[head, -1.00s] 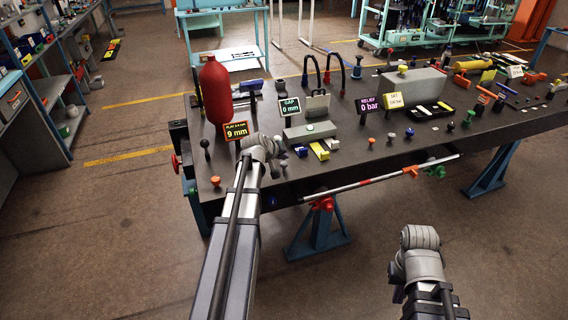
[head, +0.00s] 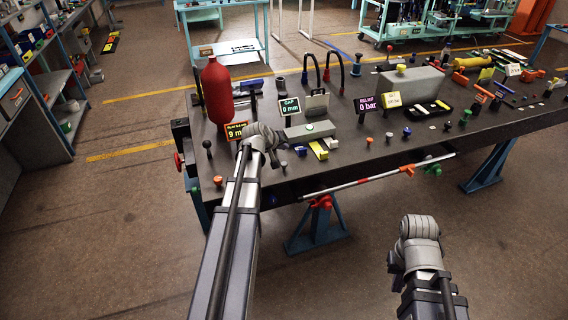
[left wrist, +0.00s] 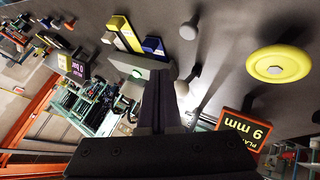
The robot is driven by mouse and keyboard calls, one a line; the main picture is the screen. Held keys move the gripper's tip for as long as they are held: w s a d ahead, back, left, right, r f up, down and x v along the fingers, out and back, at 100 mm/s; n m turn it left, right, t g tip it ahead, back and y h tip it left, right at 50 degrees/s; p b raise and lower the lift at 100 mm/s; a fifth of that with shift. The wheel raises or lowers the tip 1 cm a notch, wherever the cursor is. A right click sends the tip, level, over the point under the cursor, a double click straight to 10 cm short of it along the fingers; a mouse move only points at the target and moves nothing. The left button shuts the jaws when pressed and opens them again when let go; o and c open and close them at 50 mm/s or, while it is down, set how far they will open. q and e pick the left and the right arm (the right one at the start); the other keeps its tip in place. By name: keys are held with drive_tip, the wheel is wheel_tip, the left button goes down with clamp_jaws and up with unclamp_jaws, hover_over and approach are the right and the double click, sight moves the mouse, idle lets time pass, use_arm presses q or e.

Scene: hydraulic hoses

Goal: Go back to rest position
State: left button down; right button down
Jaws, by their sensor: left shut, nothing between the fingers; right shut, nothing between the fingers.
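My left arm reaches in from below in the head view, and its gripper (head: 274,160) hangs over the front left of the dark workbench (head: 235,184). Its fingers are mostly hidden there by the wrist. In the left wrist view the dark fingers (left wrist: 163,102) are together with nothing between them. My right arm stands at lower right in the head view, in front of the bench and over the floor. The right gripper (head: 398,264) is largely hidden by its own wrist, holding nothing that I can see.
A red bottle (head: 217,92) and a "9 mm" sign (head: 237,130) stand close to the left wrist. A red-and-white rod (head: 375,177) runs along the bench front. The floor around the right arm is clear.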

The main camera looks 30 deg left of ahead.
idle(0.3)
use_arm(q)
drive_tip(key=s+d+f+m+g+h, duration=0.1)
drive_tip(key=s+d+f+m+g, duration=0.15)
drive_tip(key=d, duration=0.55)
drive_tip(key=s+d+f+m+g, duration=0.1)
drive_tip(key=s+d+m, duration=0.15)
drive_tip(key=d, duration=0.55)
drive_tip(key=s+d+f+m+g+h, duration=0.1)
drive_tip(key=s+d, duration=0.2)
drive_tip(key=d, duration=0.5)
drive_tip(key=s+d+f+m+g+y, duration=0.1)
drive_tip(key=s+d+m+g, duration=0.1)
drive_tip(key=s+d, duration=0.4)
drive_tip(key=s+d+f+m+g+y, duration=0.1)
drive_tip(key=s+d+m, duration=0.4)
drive_tip(key=s, duration=0.7)
drive_tip(key=shift+s+d+g+y, duration=0.15)
drive_tip(key=shift+d+g+y, duration=0.45)
drive_tip(key=shift+d+g, duration=0.4)
drive_tip(key=shift+a, duration=0.1)
